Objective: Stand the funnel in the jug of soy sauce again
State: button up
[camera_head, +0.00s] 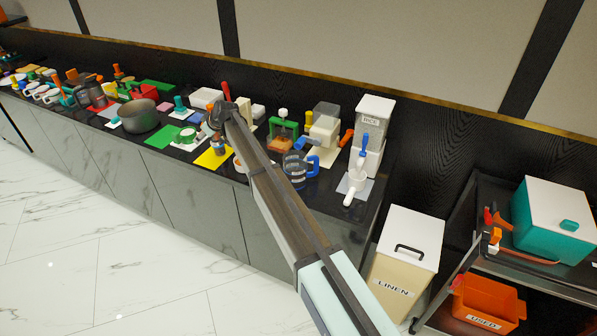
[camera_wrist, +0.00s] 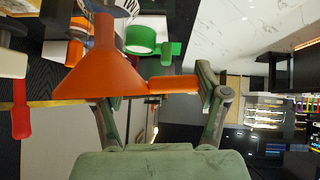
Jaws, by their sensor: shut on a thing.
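An orange funnel (camera_wrist: 100,68) fills the left and middle of the wrist view, its narrow spout toward the top of the picture and its wide rim toward my palm. My gripper (camera_wrist: 155,88) is shut on the funnel, with the right finger at its side tab (camera_wrist: 174,84) and the left finger partly hidden behind the cone.
A grey pot (camera_head: 139,115) and green mat (camera_head: 160,134) lie left of my gripper. A yellow mat (camera_head: 211,158) with a small item is below it. A rice dispenser (camera_head: 370,130) and a green-framed device (camera_head: 283,133) stand right. The counter is crowded.

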jog(key=shift+s+f, duration=0.1)
jog(key=shift+f, duration=0.1)
jog(key=shift+c, duration=0.7)
jog(key=shift+r, duration=0.65)
jog(key=shift+c, duration=1.4)
jog(key=shift+r, duration=1.9)
grip_shut()
jog(key=shift+r+p, duration=0.15)
jog(key=shift+p, duration=0.25)
